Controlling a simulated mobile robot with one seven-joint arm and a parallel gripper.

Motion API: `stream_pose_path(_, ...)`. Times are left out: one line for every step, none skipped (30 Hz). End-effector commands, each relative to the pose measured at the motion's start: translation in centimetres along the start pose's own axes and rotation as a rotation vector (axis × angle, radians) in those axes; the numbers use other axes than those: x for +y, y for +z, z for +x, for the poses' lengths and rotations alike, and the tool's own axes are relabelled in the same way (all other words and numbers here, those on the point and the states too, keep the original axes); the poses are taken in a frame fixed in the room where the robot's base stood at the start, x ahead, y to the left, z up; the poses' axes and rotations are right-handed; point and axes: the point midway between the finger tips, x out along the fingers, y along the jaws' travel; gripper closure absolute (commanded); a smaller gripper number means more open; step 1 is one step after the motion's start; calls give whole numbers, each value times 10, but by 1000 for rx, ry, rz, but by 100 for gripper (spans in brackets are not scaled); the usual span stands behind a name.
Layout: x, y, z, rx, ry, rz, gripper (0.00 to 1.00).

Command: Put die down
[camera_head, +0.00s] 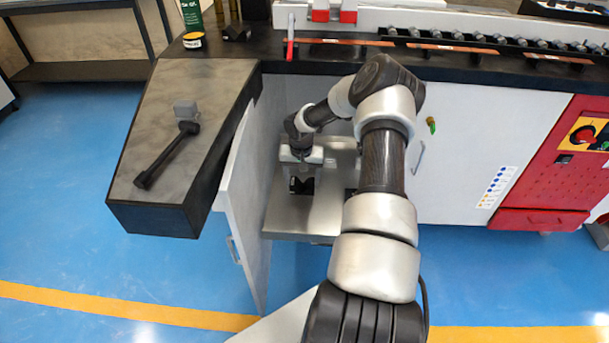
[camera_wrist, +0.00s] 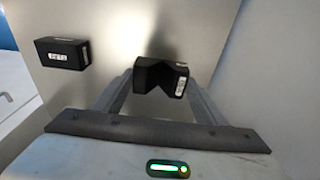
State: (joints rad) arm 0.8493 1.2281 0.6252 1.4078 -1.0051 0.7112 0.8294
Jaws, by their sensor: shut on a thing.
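My gripper (camera_head: 301,172) reaches into the open cabinet under the workbench and points down at the grey metal shelf (camera_head: 290,222). It is shut on a black V-notched die (camera_head: 301,187). In the wrist view the die (camera_wrist: 160,76) sits between the two grey fingers of my gripper (camera_wrist: 161,88), with a small white label on its right side. The die is at or close above the shelf; I cannot tell if it touches. A second black block (camera_wrist: 62,53) with a white label lies on the shelf, apart from the held die.
The open white cabinet door (camera_head: 243,200) stands at the left of the opening. A cabinet wall (camera_wrist: 262,60) rises on the right in the wrist view. Bare shelf lies between the two black blocks. A black-handled tool (camera_head: 170,150) lies on the bench top.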

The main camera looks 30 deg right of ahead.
Motion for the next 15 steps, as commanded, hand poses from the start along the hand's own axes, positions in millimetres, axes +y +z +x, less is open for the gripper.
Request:
stream_pose_path(-1,-2,2,4,-2,0,94)
stream_pose_path(0,-2,3,4,-1,0,94)
stream_pose_path(0,-2,4,5,-1,0,94)
stream_pose_path(0,-1,6,4,-1,0,94)
stream_pose_path(0,-1,8,4,-1,0,94)
stream_pose_path(0,0,12,4,-1,0,94)
stream_pose_path(0,0,16,3,-1,1,94)
stream_pose_path(0,1,20,3,-1,2,94)
stream_pose_path(0,2,25,3,-2,2,94)
stream_pose_path(0,2,30,3,-2,1,94)
stream_pose_path(-1,3,33,2,-2,1,94)
stream_pose_path(-1,3,37,3,-3,1,94)
stream_pose_path(-1,3,39,3,-2,0,94)
stream_pose_path(-1,3,41,4,-2,0,94)
stream_pose_path(-1,3,41,5,-2,0,94)
